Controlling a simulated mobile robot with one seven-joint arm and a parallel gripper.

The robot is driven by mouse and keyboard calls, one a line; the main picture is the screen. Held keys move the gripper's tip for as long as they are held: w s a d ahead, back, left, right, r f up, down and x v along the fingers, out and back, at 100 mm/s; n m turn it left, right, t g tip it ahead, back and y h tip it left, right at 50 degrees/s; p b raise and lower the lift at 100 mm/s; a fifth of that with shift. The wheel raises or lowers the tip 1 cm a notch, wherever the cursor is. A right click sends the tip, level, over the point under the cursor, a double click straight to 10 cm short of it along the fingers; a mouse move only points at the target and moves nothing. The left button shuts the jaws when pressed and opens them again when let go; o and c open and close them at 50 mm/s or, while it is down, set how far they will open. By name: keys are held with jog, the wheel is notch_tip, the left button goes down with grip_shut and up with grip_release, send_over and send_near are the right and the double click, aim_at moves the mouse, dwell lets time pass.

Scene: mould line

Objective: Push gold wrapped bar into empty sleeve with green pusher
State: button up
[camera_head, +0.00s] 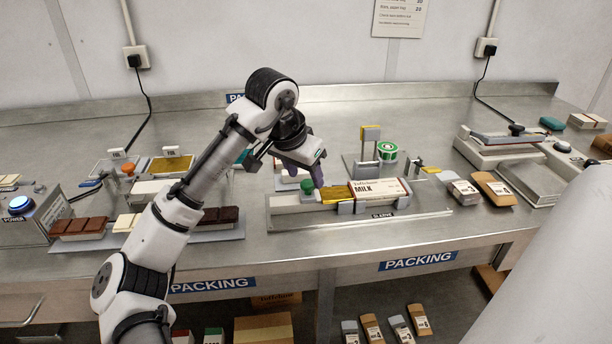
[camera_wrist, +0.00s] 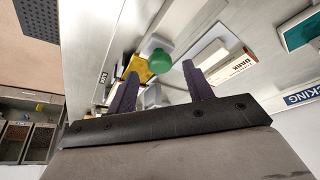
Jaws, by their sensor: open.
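The green pusher (camera_head: 307,186) has a round green knob and stands at the left of a metal fixture marked SLEEVE. The gold wrapped bar (camera_head: 334,194) lies just right of it, in line with the white sleeve (camera_head: 378,191) marked MILK. The bar's right end meets the sleeve's left end; whether any of it is inside I cannot tell. My gripper (camera_head: 300,173) is open above and behind the pusher. In the wrist view the green knob (camera_wrist: 158,62) shows between the purple fingertips, apart from both, with the gold bar (camera_wrist: 138,68) beside it.
A box marked DARK (camera_wrist: 232,68) lies near one finger. A stand with a gold block (camera_head: 370,135) and a green-topped roll (camera_head: 387,151) stand behind the fixture. Chocolate bars lie at left; wrapped bars (camera_head: 494,188) and a sealer (camera_head: 515,147) stand at right.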

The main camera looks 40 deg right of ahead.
jog(key=shift+x, duration=1.1)
grip_shut()
